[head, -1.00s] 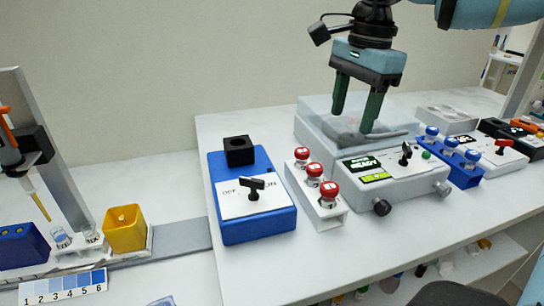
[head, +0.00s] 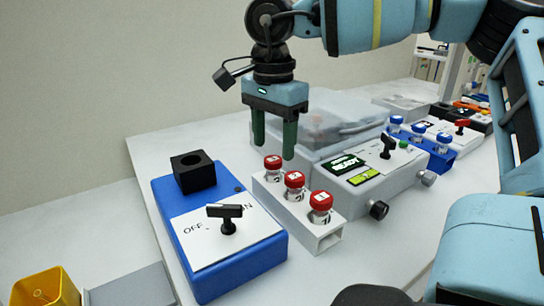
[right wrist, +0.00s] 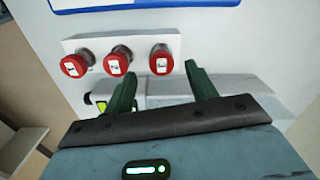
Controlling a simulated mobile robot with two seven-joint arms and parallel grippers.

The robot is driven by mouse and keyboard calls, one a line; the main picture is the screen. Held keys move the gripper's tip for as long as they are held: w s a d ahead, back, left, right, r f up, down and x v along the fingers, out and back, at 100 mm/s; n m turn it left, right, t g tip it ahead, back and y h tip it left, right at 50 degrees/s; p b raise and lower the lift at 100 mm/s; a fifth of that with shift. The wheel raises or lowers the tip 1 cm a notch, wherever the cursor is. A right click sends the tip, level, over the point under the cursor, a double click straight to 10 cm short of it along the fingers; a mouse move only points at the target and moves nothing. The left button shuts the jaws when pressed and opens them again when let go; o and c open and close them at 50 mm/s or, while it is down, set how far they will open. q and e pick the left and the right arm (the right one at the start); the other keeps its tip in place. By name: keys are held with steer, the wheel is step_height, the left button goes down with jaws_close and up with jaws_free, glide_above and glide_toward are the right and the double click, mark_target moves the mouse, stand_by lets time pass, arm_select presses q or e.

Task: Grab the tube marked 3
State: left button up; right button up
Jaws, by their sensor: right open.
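Three red-capped tubes stand upright in a white rack (head: 325,238): a far one (head: 272,163), a middle one (head: 294,181) and a near one (head: 320,202). Their caps carry white labels whose numbers I cannot read clearly, so I cannot tell which is marked 3. My right gripper (head: 273,150) is open and empty, fingers pointing down, close to the far tube. In the right wrist view, the right-hand red cap (right wrist: 161,60) lies just beyond the gap between the fingertips (right wrist: 160,72). My left gripper is not in view.
A blue box (head: 245,270) with a black switch and black block (head: 193,172) stands left of the rack. Blue-capped tubes (head: 418,131) are farther right. A yellow bin (head: 45,288) is at lower left.

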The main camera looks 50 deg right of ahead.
mark_target(273, 159)
steer(key=shift+d+f, duration=0.1)
steer(key=shift+f, duration=2.5)
steer(key=c, duration=1.1)
